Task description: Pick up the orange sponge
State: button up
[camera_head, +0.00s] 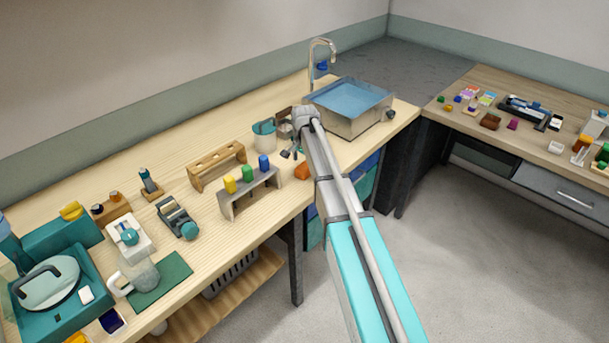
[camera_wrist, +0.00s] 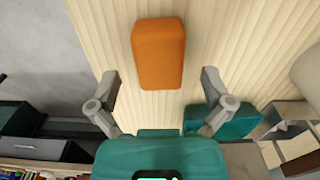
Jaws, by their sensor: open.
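The orange sponge (camera_head: 302,171) lies on the light wooden bench near its front edge, partly hidden by my arm in the head view. In the wrist view the sponge (camera_wrist: 158,50) is a rounded block lying flat at the upper middle. My gripper (camera_head: 291,154) is above the bench by the sponge. In the wrist view its two fingers (camera_wrist: 160,88) are spread apart, one on each side of the sponge's near end. Nothing is held. The gap in height between the fingertips and the sponge is hard to judge.
A metal basin (camera_head: 342,126) with blue inside stands behind my gripper. A pale container with teal (camera_head: 264,140) stands to the left. A rack (camera_head: 236,208) with yellow, green and blue caps is left of the sponge. The bench's front edge drops to the floor close by.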

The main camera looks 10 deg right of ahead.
jog(key=shift+f+b, duration=0.6)
jog(key=shift+f, duration=0.25)
jog(key=c, duration=1)
